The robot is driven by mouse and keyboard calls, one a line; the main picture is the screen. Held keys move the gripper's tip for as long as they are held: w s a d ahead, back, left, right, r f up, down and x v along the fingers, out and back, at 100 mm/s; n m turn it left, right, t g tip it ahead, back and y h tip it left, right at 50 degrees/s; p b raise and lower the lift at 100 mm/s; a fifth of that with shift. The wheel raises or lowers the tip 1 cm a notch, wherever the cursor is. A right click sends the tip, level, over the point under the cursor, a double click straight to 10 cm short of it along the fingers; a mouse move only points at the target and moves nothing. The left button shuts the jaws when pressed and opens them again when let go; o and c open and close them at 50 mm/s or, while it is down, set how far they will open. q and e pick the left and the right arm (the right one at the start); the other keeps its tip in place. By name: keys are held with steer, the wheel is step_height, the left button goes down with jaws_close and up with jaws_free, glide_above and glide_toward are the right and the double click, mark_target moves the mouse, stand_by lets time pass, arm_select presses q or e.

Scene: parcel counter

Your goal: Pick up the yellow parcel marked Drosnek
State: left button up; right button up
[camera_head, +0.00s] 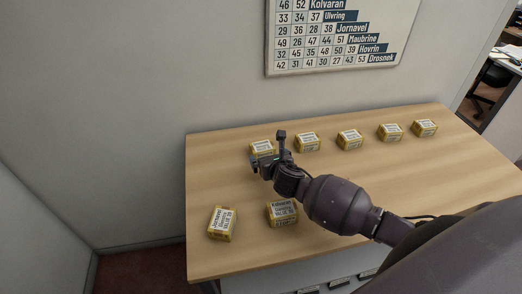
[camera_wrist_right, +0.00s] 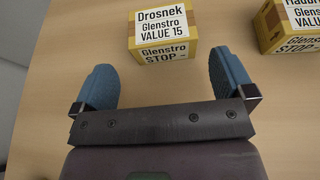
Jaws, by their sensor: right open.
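The yellow parcel marked Drosnek (camera_wrist_right: 165,32) lies on the table at the top middle of the right wrist view. Its white label reads "Drosnek, Glenstro, VALUE 15". In the head view it is the leftmost parcel of the back row (camera_head: 262,147), partly hidden behind my gripper. My right gripper (camera_head: 266,155) is open and empty, with its two blue fingertips (camera_wrist_right: 165,82) apart. In the right wrist view the parcel sits just beyond the fingertips, roughly centred across the gap. My left gripper does not show.
On the wooden table (camera_head: 340,188), more yellow parcels stand in the back row (camera_head: 350,140). The Jornavel parcel (camera_head: 222,223) and Kolvaran parcel (camera_head: 283,213) are nearer the front. A neighbouring parcel (camera_wrist_right: 291,25) is right of the Drosnek one. A chart (camera_head: 335,40) hangs on the wall behind.

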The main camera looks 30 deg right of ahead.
mark_target(265, 152)
steer(key=shift+x, duration=3.2)
steer(key=shift+d, duration=0.15)
steer(key=shift+c, duration=0.3)
steer(key=shift+r, duration=0.1)
steer(key=c, duration=0.7)
